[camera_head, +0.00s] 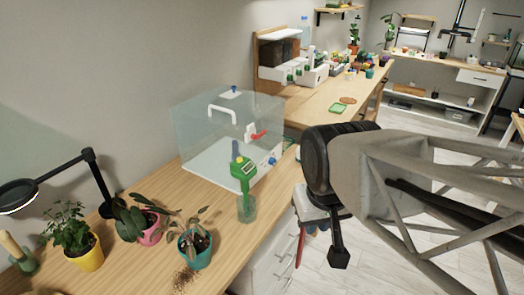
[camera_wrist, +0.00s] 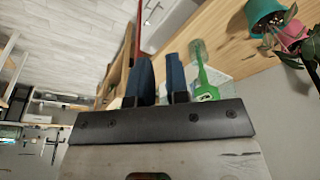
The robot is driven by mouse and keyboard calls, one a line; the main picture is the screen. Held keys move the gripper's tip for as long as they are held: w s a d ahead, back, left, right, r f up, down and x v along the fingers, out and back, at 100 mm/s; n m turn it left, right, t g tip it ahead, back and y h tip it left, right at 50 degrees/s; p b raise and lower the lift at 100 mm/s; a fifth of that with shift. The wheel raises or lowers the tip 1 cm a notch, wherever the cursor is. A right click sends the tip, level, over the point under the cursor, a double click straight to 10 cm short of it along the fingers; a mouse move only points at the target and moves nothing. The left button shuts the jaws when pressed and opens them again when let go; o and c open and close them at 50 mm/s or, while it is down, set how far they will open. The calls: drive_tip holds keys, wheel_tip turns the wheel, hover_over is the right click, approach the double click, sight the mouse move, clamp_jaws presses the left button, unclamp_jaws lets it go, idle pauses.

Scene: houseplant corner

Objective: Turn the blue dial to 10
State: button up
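A small blue dial (camera_head: 272,161) sits low on the right side of a clear box (camera_head: 215,125) with a white base. Its markings are too small to read. A red lever (camera_head: 258,135) is above it. My gripper (camera_head: 312,229) is in front of and to the right of the box, apart from it, beyond the bench's front edge. The wrist view shows its two dark blue fingers (camera_wrist: 159,62) with a narrow empty gap between them. I cannot make out the dial in the wrist view.
A green meter (camera_head: 243,170) stands in a glass (camera_head: 246,208) in front of the box. Potted plants, including a teal pot (camera_head: 195,249) and a yellow pot (camera_head: 87,255), and a magnifier lamp (camera_head: 95,175) stand at left. The floor right of the bench is open.

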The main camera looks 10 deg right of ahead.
drive_tip(key=shift+o, duration=1.2)
drive_tip(key=shift+r, duration=0.25)
drive_tip(key=o, duration=0.5)
drive_tip(key=r, duration=0.4)
drive_tip(key=shift+w+a+r, duration=0.2)
drive_tip(key=shift+w, duration=0.15)
drive_tip(key=w+a+r+m+t+y, duration=0.15)
drive_tip(key=w+m+y, duration=0.3)
drive_tip(key=w, duration=0.65)
drive_tip(key=w+a+m+t+y, duration=0.2)
drive_tip(key=w+m+y, duration=0.25)
drive_tip(key=w, duration=0.55)
drive_tip(key=w+d+f+m+t+h, duration=0.1)
drive_tip(key=w+d+m+t, duration=0.3)
drive_tip(key=w+d+m, duration=0.45)
drive_tip(key=w+d+f+m+t+h, duration=0.1)
drive_tip(key=w+d+m+t, duration=0.3)
drive_tip(key=w, duration=0.7)
drive_tip(key=shift+n+g, duration=0.25)
drive_tip(key=shift+g, duration=0.2)
drive_tip(key=f, duration=1.6)
drive_tip(key=d+f, duration=0.1)
drive_tip(key=f, duration=0.8)
